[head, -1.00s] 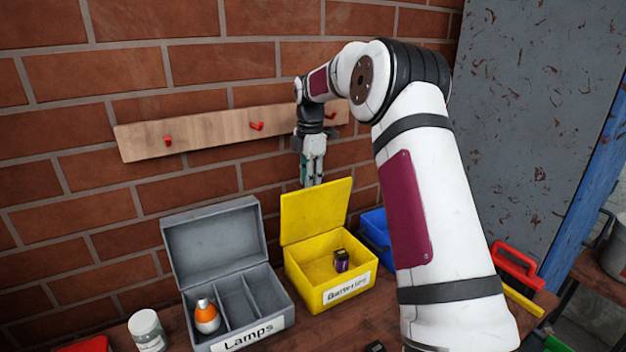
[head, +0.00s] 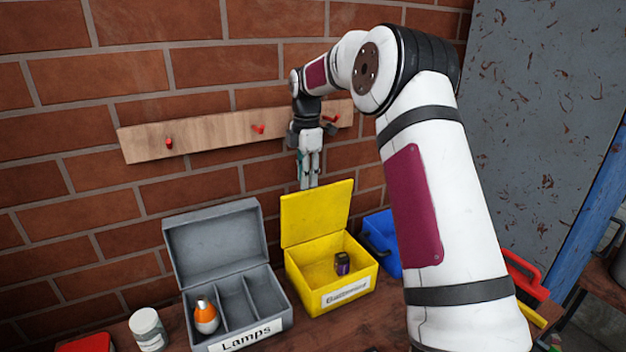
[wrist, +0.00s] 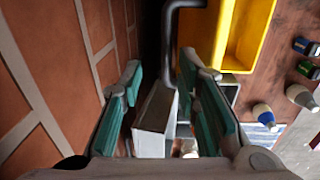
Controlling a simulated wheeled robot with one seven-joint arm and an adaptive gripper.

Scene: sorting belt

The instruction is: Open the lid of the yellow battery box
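The yellow battery box (head: 335,296) stands on the bench with its lid (head: 316,214) raised, standing up at the back and leaning slightly toward the wall. A small dark battery (head: 342,263) lies inside. My gripper (head: 308,185) points down just behind and above the top edge of the lid, near the wall. In the wrist view my gripper (wrist: 160,76) has its two teal-padded fingers wide apart, with nothing held between them. The yellow box (wrist: 247,35) shows there at the upper right, to the right of the fingers. I cannot tell whether the gripper touches the lid.
A grey lamps box (head: 250,335) with raised lid stands to the left, an orange-and-white lamp (head: 206,316) inside. A white jar (head: 148,329) is further left. A blue bin (head: 381,232) is to the right. A wooden hook rail (head: 205,130) is on the wall behind my gripper.

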